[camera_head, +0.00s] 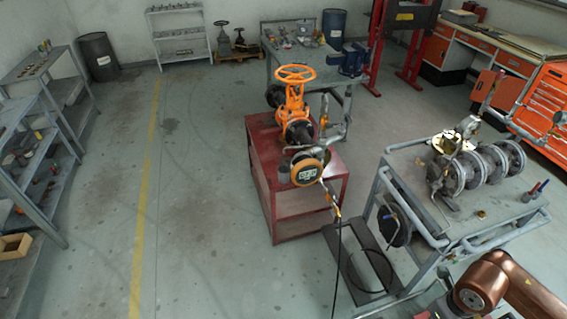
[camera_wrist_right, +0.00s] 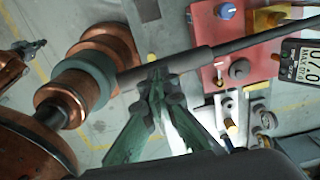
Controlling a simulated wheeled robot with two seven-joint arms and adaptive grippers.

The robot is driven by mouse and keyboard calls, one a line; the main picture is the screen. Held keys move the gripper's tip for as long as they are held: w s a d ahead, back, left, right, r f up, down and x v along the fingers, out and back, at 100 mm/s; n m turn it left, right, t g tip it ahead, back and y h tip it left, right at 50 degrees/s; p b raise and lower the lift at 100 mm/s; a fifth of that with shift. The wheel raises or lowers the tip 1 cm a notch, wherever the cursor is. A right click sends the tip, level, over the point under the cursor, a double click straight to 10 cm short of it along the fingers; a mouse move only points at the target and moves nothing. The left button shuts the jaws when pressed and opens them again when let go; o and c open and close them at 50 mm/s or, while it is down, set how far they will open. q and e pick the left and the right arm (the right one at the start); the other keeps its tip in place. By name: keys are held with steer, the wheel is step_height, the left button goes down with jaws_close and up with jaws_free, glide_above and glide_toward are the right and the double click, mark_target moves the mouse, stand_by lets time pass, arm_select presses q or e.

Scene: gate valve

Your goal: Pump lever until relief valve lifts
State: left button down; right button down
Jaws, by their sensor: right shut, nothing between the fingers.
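In the right wrist view a dark grey lever (camera_wrist_right: 235,48) with a thicker sleeve crosses the upper picture, slanting up to the right. My right gripper (camera_wrist_right: 162,85) has its green fingers shut and empty, tips right at the sleeve; I cannot tell whether they touch it. A red pump body (camera_wrist_right: 225,45) with a blue knob lies beyond the lever. A dark digital gauge (camera_wrist_right: 300,65) is at the right edge, its reading partly cut off. I cannot single out the relief valve. The orange gate valve (camera_head: 292,100) stands upright in the head view.
The gate valve stands on a red cabinet (camera_head: 270,195). A grey cart (camera_head: 480,215) with several flanged parts is at the right, close to my copper-coloured arm. A black hose (camera_head: 338,260) hangs from the valve.

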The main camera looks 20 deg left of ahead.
stand_by(0.3)
step_height(320, 180, down, 13)
steer(key=b, duration=1.1)
step_height(320, 180, up, 13)
steer(key=p, duration=0.6)
steer(key=shift+f, duration=0.1)
